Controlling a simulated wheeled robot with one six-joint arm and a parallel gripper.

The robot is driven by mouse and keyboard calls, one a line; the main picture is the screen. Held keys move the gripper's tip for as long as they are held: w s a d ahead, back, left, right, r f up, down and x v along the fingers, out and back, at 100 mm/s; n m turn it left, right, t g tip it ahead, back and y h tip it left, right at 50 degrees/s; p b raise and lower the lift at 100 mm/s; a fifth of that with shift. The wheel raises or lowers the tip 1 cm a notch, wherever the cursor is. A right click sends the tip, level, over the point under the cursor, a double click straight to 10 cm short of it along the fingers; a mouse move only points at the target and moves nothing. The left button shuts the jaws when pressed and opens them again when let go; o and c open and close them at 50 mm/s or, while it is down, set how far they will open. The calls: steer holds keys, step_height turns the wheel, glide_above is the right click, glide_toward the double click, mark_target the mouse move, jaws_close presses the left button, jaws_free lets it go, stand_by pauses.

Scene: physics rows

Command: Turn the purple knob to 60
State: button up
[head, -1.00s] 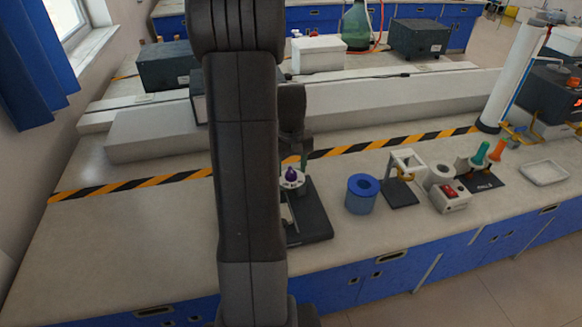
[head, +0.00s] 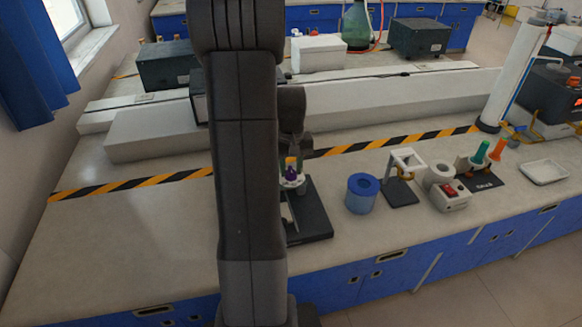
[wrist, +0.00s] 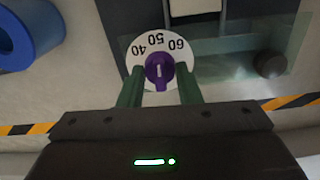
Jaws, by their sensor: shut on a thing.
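The purple knob (wrist: 159,74) sits on a white round dial (wrist: 133,57) marked 40, 50 and 60. In the wrist view its white mark points about towards 50. My gripper (wrist: 160,88) has its two green fingers on either side of the knob and is shut on it. In the head view the purple knob (head: 291,173) shows just right of my arm, on a device with a dark base (head: 313,222). My arm hides part of that device.
A blue ring-shaped block (head: 361,196) stands right of the device, then a small white frame stand (head: 404,165) and a white box with a red switch (head: 449,196). A striped yellow-black strip (head: 400,142) runs behind them. The bench front between them is clear.

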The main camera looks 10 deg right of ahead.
mark_target(291, 169)
steer(key=m, duration=0.4)
steer(key=shift+m, duration=0.3)
steer(key=shift+m+b, duration=0.3)
steer(key=shift+m, duration=1.5)
steer(key=o, duration=1)
step_height(291, 169, up, 14)
steer(key=shift+f, duration=0.1)
